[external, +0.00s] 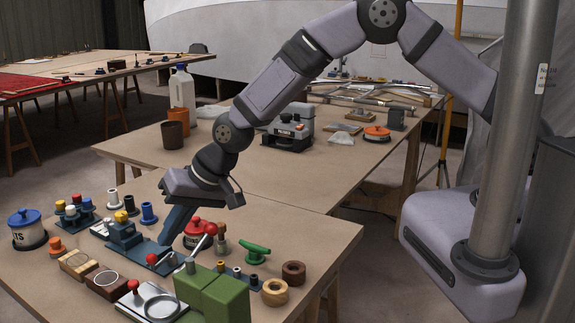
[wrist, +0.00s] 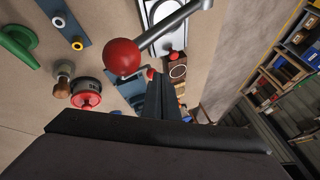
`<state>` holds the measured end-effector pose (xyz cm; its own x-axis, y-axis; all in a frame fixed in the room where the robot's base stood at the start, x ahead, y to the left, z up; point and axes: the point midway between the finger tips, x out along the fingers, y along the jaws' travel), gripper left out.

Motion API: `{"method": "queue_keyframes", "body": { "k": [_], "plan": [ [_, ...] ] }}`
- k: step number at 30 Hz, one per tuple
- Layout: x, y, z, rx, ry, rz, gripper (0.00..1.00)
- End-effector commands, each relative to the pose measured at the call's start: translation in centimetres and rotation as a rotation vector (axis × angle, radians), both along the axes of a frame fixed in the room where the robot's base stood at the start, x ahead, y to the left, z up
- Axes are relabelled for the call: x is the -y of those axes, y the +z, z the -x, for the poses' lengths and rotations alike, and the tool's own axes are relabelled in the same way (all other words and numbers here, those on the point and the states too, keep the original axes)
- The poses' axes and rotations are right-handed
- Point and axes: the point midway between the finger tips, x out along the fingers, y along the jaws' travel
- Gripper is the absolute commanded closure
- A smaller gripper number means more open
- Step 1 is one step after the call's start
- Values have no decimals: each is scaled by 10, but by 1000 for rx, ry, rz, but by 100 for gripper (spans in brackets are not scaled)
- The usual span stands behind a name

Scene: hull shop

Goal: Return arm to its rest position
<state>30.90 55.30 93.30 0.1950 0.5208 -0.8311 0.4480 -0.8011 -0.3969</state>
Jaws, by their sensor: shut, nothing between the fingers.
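My gripper (external: 170,236) hangs at the end of my bent arm, over the near workbench (external: 310,228). Its two dark blue-grey fingers are together and hold nothing. They point down beside a blue fixture (external: 126,232) and left of a red round tin (external: 198,234); I cannot tell whether they touch anything. In the wrist view the closed gripper (wrist: 160,82) shows above the dark palm, which hides the lower part of the picture. A red ball knob (wrist: 122,57) on a grey lever (wrist: 172,25) is close to the fingers there.
A green block (external: 215,293) stands at the bench's front. Around the gripper are a blue-lidded pot (external: 27,230), a green handle (external: 254,252), wooden rings (external: 275,291) and several small pegs. The far bench holds a white jug (external: 182,88). Bare board lies at the near bench's right.

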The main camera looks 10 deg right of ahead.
Motion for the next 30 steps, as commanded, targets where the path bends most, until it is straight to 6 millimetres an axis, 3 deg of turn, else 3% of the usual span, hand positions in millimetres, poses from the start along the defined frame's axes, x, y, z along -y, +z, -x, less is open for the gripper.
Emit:
{"method": "queue_keyframes", "body": {
  "k": [8, 11, 14, 17, 20, 24, 27, 30],
  "plan": [
    [0, 0, 0, 0, 0, 0, 100],
    [9, 3, -9, 1, -10, 9, 100],
    [31, 9, -26, 3, -30, 32, 100],
    [69, 17, -52, 3, -60, 70, 100],
    [122, 27, -79, -2, -101, 122, 100],
    [214, 41, -105, -23, -163, 207, 100],
    [282, 49, -110, -50, -208, 268, 100],
    [351, 56, -103, -87, -253, 326, 100]
  ]
}}
